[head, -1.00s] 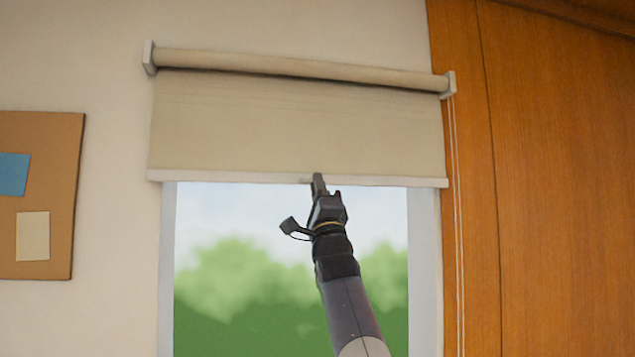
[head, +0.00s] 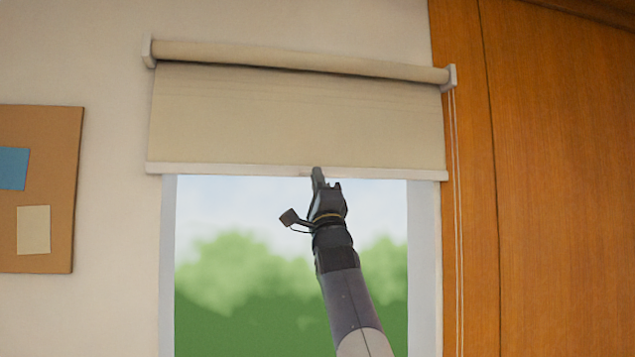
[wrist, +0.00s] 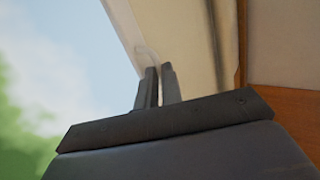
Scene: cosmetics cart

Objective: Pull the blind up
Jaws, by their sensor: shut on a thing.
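The beige roller blind (head: 290,115) hangs from its roll at the top of the window, covering the upper part of it. Its pale bottom bar (head: 220,169) runs across above the bare glass.
A pair of cords (head: 456,210) hangs at the blind's right end, beside an orange wooden panel (head: 550,180). A cork board (head: 60,200) with two notes is on the wall at left. The window glass (head: 240,215) below the bar is uncovered.

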